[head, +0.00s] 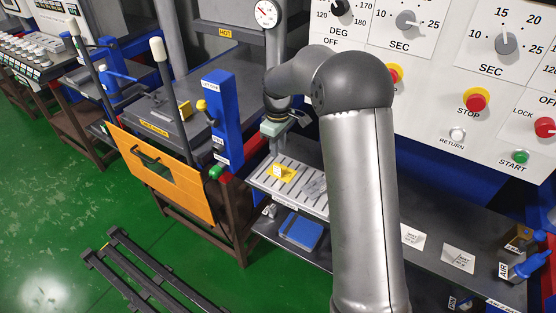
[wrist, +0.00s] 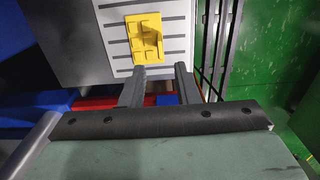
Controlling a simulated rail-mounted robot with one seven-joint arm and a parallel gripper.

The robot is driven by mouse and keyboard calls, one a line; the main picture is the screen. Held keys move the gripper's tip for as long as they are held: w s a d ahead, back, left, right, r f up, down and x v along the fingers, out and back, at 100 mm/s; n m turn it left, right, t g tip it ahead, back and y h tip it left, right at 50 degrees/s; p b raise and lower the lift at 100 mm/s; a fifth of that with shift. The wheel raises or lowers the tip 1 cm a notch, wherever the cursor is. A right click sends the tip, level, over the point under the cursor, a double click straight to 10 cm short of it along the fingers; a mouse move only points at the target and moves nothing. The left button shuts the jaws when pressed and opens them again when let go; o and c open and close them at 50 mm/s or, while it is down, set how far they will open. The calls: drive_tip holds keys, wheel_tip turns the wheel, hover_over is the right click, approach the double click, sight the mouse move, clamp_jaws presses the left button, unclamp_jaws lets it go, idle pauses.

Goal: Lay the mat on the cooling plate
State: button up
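The slotted light-grey plate (head: 263,181), which looks like the cooling plate, lies on the bench left of my arm. A yellow piece (head: 283,173) sits on it; it also shows in the wrist view (wrist: 145,38). In the head view my gripper (head: 275,128) is above the plate's far side, partly hidden.
An orange guard (head: 155,170) and blue post (head: 224,118) stand left of the plate. A blue flat item (head: 300,230) lies on the shelf below. A control panel (head: 470,70) with knobs and buttons rises at right. White cards (head: 459,259) lie on the bench.

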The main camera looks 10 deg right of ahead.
drive_tip(key=s+d+r+m, duration=0.1)
drive_tip(key=s+r+m, duration=0.1)
drive_tip(key=s+r, duration=0.35)
drive_tip(key=s+r+m, duration=0.2)
drive_tip(key=s+r, duration=0.1)
drive_tip(key=s, duration=0.6)
drive_tip(key=s+f+m, duration=0.1)
drive_tip(key=s+m, duration=0.1)
drive_tip(key=s, duration=0.8)
drive_tip(key=s+d+f+m, duration=0.1)
drive_tip(key=s+m, duration=0.2)
drive_tip(key=s, duration=0.8)
drive_tip(key=shift+d+f+m+t, duration=0.25)
drive_tip(key=shift+f+m+t, duration=0.05)
drive_tip(key=shift+f, duration=0.05)
